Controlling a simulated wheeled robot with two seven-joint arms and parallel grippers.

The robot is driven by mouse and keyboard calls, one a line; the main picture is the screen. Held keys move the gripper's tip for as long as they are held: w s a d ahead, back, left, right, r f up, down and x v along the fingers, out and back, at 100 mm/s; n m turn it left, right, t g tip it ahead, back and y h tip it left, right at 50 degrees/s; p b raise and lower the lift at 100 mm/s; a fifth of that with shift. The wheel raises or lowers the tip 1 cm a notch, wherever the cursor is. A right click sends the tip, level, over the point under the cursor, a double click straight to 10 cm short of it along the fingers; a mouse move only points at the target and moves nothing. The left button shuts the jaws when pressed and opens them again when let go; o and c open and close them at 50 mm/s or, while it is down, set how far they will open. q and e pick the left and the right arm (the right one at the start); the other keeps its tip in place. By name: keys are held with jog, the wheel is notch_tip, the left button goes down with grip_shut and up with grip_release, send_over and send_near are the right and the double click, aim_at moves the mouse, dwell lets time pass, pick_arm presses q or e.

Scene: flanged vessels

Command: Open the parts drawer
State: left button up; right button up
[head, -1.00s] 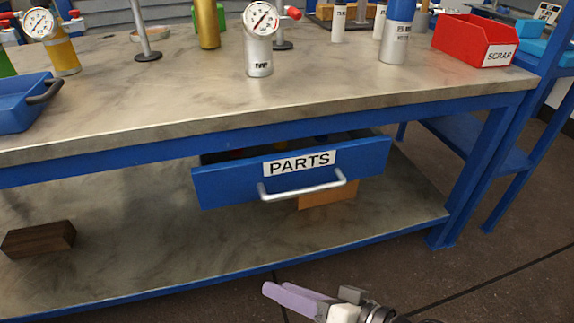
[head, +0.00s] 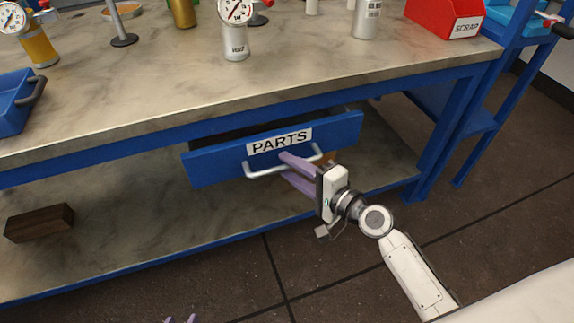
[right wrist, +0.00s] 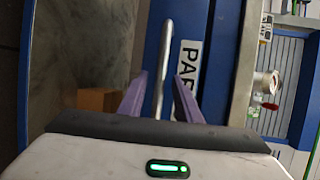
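The blue parts drawer (head: 215,166), labelled PARTS, hangs under the workbench and stands partly open, with a dark gap behind its front. Its silver bar handle (head: 262,172) runs along the front below the label. My right gripper (head: 283,165) is at the handle, with one purple finger above the bar and one below. In the right wrist view, the handle (right wrist: 165,45) lies between the spread fingers (right wrist: 159,100), with gaps on both sides. My left gripper (head: 181,320) shows only two separated purple fingertips at the bottom edge, away from the drawer.
The workbench top (head: 150,90) carries a gauge vessel (head: 236,38), a blue tray (head: 14,105) and a red scrap bin (head: 440,15). A dark wooden block (head: 40,222) lies on the lower shelf (head: 130,230). The floor before the drawer is clear.

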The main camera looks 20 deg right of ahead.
jog(key=shift+x, duration=0.8)
grip_shut()
